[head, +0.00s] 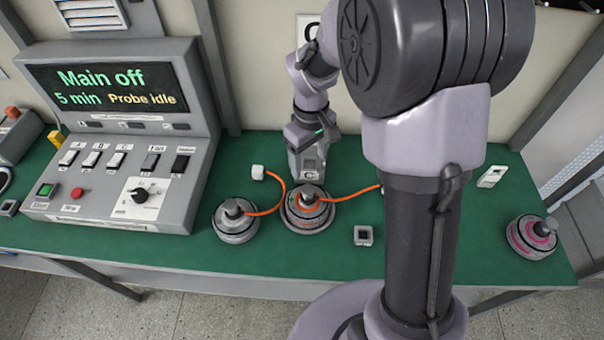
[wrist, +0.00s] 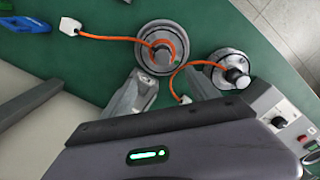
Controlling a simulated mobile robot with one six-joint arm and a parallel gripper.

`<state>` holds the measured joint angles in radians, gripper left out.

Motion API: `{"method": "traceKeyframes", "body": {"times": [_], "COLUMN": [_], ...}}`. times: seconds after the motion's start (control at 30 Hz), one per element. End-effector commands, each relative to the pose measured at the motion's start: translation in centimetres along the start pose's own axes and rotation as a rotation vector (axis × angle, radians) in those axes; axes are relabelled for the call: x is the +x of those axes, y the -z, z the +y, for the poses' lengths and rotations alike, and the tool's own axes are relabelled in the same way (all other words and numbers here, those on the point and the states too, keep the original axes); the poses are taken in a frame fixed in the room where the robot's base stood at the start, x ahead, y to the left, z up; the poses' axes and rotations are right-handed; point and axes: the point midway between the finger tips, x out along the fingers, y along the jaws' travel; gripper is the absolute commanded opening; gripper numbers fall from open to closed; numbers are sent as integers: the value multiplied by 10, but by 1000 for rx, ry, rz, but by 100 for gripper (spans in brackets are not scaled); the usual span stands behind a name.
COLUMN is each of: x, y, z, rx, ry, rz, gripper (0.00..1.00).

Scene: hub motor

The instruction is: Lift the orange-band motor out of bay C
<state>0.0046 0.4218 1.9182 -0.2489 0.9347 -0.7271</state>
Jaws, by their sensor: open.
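The orange-band motor (head: 308,215) sits upright in a round grey seat on the green bench, with a dark shaft on top. An orange cable runs from it to the right, behind my arm. In the wrist view the motor (wrist: 160,47) lies just beyond the fingers, and its cable ends in a white connector (wrist: 69,26). My gripper (head: 310,178) is low at the motor's far side; in the wrist view my gripper (wrist: 173,78) has its two fingers spread with nothing between them. I cannot tell whether a finger touches the motor. A wall sign (head: 308,27), partly hidden by my arm, may show bay C.
A plain grey motor (head: 236,222) stands close left, its orange cable ending in a white connector (head: 258,172). The console (head: 115,140) at left reads "Main off", "5 min", "Probe idle". A small square box (head: 363,236) and a pink-band motor (head: 530,237) are to the right.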

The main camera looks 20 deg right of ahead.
Motion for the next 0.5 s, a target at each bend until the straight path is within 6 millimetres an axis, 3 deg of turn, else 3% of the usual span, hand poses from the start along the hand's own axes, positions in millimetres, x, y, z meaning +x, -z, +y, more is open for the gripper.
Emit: {"method": "traceKeyframes", "body": {"times": [0.03, 0.2, 0.5], "x": [24, 72, 106], "y": [-1, -1, -4], "z": [-1, -1, -3], "rx": [2, 3, 4], "ry": [3, 2, 1], "rz": [-4, -2, -1], "gripper": [69, 69, 69]}}
